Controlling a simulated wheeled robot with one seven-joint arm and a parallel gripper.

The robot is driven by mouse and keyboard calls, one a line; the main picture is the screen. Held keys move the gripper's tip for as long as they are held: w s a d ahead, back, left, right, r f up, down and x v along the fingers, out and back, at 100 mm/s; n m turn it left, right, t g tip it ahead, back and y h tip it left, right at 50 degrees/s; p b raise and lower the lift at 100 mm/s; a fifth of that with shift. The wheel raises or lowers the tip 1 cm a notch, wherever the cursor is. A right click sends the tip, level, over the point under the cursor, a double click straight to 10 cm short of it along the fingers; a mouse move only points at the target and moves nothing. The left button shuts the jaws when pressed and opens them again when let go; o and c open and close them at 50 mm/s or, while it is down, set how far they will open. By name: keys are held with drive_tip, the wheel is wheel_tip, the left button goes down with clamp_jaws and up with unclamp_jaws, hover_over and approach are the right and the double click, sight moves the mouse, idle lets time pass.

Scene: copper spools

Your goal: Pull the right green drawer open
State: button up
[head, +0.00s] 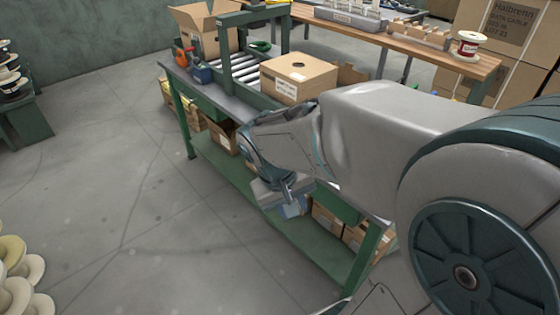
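A green workbench (292,243) stands in the middle of the head view, with a lower shelf. A green panel under its top, right of my gripper, looks like the front of the right green drawer (338,204); my arm covers much of it, and I cannot tell whether it is open. Another green drawer front (207,100) shows under the left part of the top. My gripper (284,197) points down in front of the bench. Its fingers are small and partly hidden, so their opening and any contact with the drawer are unclear.
A cardboard box (299,77) and rollers (240,68) are on the bench top. Several cartons (327,218) stand on the lower shelf. A wooden table (465,62) is behind. White spools (22,275) are at lower left. The floor (130,200) left of the bench is clear.

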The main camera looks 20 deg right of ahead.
drive_tip(key=w+d+f+n+t+h+b, duration=0.1)
drive_tip(key=w+f+n+t+h+b, duration=0.15)
drive_tip(key=w+f+h+b, duration=0.6)
drive_tip(key=w+d+f+n+t+h+b, duration=0.2)
drive_tip(key=w+f+t+h, duration=0.1)
drive_tip(key=w+f, duration=1.2)
drive_tip(key=shift+g, duration=0.25)
drive_tip(key=x, duration=0.4)
drive_tip(key=f+x, duration=0.1)
drive_tip(key=x, duration=0.8)
drive_tip(key=shift+s+d+f, duration=0.2)
drive_tip(key=shift+s, duration=0.1)
clamp_jaws()
